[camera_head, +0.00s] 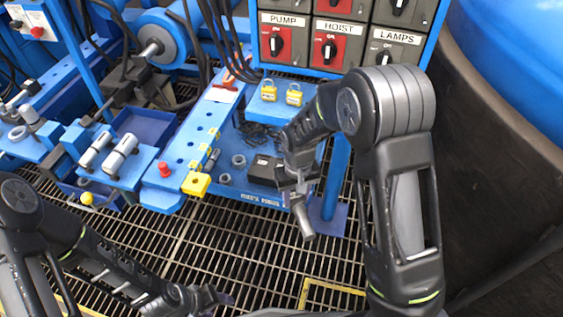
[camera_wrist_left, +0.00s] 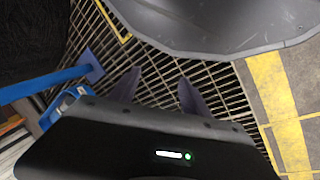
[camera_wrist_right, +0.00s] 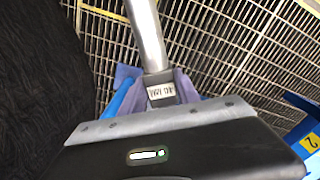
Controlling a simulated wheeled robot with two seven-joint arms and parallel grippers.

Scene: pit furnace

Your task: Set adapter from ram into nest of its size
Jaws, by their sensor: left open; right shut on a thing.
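My right gripper (camera_head: 299,188) is shut on a grey metal adapter (camera_head: 303,217), held tilted over the grating in front of the blue bench. In the right wrist view the adapter (camera_wrist_right: 148,38) sticks out from between the fingers, and a small upside-down label shows on its dark end. A blue plate (camera_head: 196,140) with a row of dark holes and yellow tags runs along the bench; the tag numbers are too small to read. The ram (camera_head: 158,45), a blue cylinder with a bare rod end, is at the upper left. My left gripper (camera_head: 215,298) is open and empty, low over the grating.
A control panel (camera_head: 335,35) stands behind the bench. Yellow padlocks (camera_head: 270,90), grey rings (camera_head: 238,160) and a black box (camera_head: 263,170) are on the bench. A large dark tank (camera_head: 500,160) blocks the right. Open grating lies in front.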

